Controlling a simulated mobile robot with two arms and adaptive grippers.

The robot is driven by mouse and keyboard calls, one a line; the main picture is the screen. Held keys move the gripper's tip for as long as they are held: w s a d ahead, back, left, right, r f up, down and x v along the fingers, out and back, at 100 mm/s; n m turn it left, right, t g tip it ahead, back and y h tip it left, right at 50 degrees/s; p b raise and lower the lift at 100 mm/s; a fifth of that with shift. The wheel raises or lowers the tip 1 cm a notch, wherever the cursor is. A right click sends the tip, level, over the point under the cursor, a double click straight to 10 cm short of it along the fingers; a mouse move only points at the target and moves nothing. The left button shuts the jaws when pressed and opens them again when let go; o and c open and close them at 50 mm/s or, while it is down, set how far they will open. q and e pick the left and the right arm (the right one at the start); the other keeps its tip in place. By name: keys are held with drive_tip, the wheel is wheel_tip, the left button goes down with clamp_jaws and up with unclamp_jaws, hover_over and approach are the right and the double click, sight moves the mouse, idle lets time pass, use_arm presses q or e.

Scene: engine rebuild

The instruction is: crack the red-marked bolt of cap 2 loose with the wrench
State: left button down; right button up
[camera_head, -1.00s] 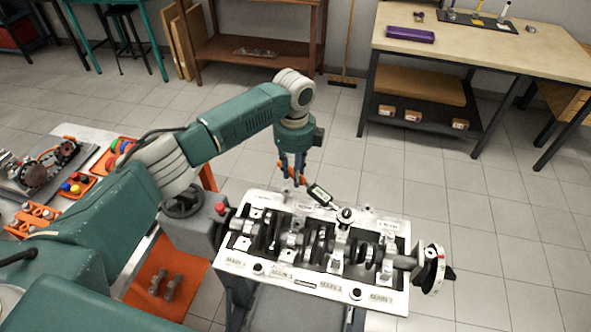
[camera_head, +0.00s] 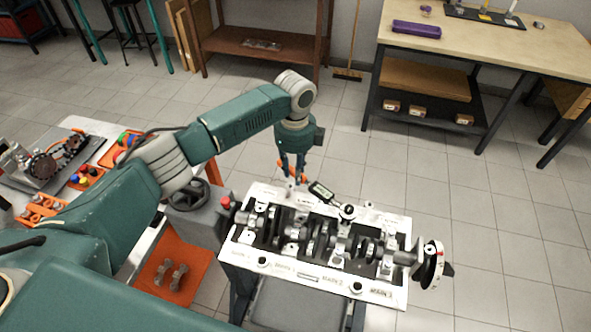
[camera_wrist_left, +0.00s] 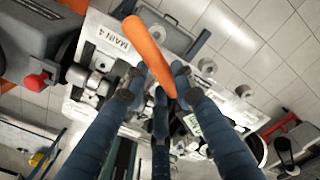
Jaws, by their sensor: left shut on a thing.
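My left gripper (camera_head: 292,172) is shut on the orange handle of the wrench, above the far edge of the engine block (camera_head: 240,262). The wrench (camera_head: 320,191) has a dark display section and reaches right to a round head over the far row of bolts. That head appears to sit on a bolt of the second cap from the right, but the contact is too small to confirm. In the left wrist view the orange handle (camera_wrist_left: 150,52) crosses between my blue-grey fingers. I cannot make out the red mark. My right gripper is out of view.
An orange mat (camera_head: 168,272) holds small metal parts.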

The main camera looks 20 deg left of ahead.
use_arm(q)
drive_tip(key=p, duration=0.1)
drive_tip(key=s+n+p, duration=0.1)
drive_tip(key=shift+s+a+p, duration=0.25)
drive_tip(key=shift+a+p, duration=0.1)
drive_tip(key=shift+p, duration=0.05)
idle(0.3)
drive_tip(key=shift+s, duration=0.1)
idle(0.4)
drive_tip(key=shift+s+a+n+p, duration=0.3)
drive_tip(key=shift+s+n+p, duration=0.4)
drive_tip(key=shift+p, duration=0.5)
drive_tip(key=shift+s, duration=0.15)
drive_tip(key=shift+s, duration=0.1)
drive_tip(key=shift+s+a+n, duration=0.15)
drive_tip(key=shift+s+n, duration=0.35)
drive_tip(key=shift+s, duration=0.3)
drive_tip(key=shift+s, duration=0.15)
